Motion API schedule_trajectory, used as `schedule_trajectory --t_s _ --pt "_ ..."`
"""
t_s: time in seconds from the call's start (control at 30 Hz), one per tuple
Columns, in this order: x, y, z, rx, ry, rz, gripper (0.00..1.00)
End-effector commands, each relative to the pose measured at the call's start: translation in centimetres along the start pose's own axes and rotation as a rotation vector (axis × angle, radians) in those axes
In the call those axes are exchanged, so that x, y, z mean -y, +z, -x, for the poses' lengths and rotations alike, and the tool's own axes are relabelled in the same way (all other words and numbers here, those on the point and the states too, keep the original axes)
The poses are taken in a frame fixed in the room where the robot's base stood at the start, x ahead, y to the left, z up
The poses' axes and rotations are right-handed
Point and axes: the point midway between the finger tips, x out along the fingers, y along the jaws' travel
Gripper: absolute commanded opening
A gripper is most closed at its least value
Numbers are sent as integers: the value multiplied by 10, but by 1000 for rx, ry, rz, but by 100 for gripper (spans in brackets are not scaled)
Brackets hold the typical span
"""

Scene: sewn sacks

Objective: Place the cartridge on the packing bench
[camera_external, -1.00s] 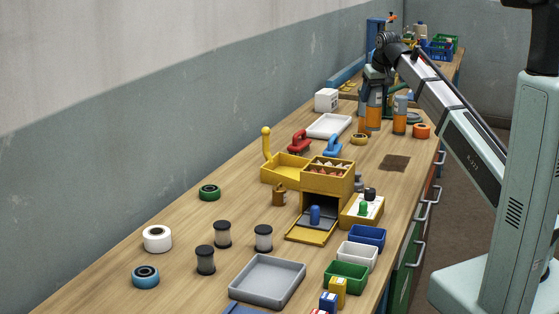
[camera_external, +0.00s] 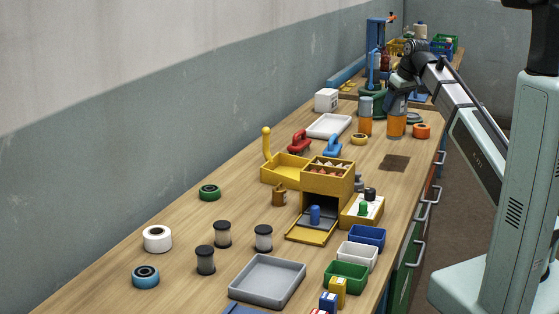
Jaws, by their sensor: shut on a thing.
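My gripper (camera_external: 399,88) is small in the view and points down over the far end of the long wooden bench. It is shut on a grey-and-orange cartridge (camera_external: 397,104), held upright. The lower part of this cartridge lines up with where another similar cartridge stands, so the two cannot be told apart clearly. Another grey-and-orange cartridge (camera_external: 365,117) stands upright on the bench to the left. A second wooden bench (camera_external: 455,76), possibly the packing bench, is at the back beyond this one. The fingertips are too small to see clearly.
A blue stand (camera_external: 376,58) and blue and green crates (camera_external: 441,47) are at the back. A white tray (camera_external: 328,126) and a white box (camera_external: 326,100) are to the left.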

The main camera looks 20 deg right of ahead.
Motion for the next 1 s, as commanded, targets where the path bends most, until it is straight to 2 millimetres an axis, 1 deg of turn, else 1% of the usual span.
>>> schedule_trajectory --t_s 0.4,0.63,0.9,1.0 --pt "0 22 -50 1 -1 0 15" --pt "0 26 -62 0 -1 0 15" --pt "0 37 -87 0 -1 0 15" --pt "0 37 -89 -1 0 0 15"
